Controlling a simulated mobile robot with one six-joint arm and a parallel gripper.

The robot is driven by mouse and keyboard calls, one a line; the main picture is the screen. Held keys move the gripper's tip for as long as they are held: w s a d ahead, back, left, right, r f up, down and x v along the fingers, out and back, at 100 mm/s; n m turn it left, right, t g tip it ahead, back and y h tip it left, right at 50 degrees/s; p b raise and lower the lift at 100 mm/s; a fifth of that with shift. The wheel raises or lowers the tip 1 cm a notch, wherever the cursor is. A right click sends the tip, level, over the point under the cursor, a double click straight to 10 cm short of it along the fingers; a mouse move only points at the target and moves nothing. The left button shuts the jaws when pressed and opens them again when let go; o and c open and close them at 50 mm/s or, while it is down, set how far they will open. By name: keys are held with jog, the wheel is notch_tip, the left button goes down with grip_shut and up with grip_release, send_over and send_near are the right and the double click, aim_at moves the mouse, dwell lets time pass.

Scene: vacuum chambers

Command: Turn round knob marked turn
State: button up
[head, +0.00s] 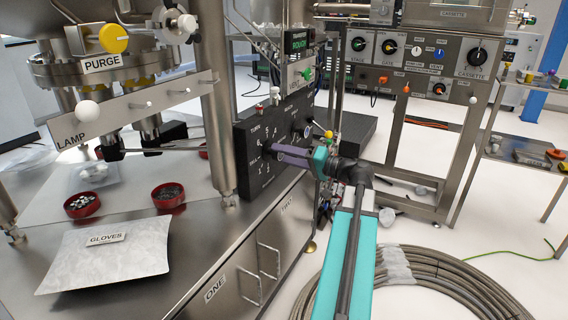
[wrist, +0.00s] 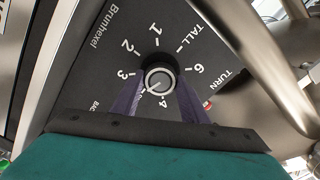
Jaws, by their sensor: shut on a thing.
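The round knob (wrist: 159,80) is dark with a silver rim, on a black panel (wrist: 105,62) marked with numbers and the word TURN. My gripper (wrist: 160,90) has its two purple fingers on either side of the knob and is shut on it. In the head view my gripper (head: 277,151) reaches the front of the black panel (head: 248,165) from the right, and its fingers mostly hide the knob there. The pointer setting is too small to read surely.
A metal post (head: 215,100) stands just left of the panel. A steel bench (head: 185,245) with red bowls (head: 82,206) and a GLOVES sheet (head: 100,262) lies to the left. Coiled hose (head: 450,290) is on the floor at right. Small levers project near the panel's right end.

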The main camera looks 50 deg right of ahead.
jog(key=shift+a+f+n+b, duration=0.1)
jog(key=shift+n+b, duration=0.85)
jog(key=shift+n, duration=0.35)
jog(key=o, duration=1)
jog(key=shift+s, duration=0.1)
jog(key=shift+p+v, duration=1.65)
jog(key=shift+v, duration=5.15)
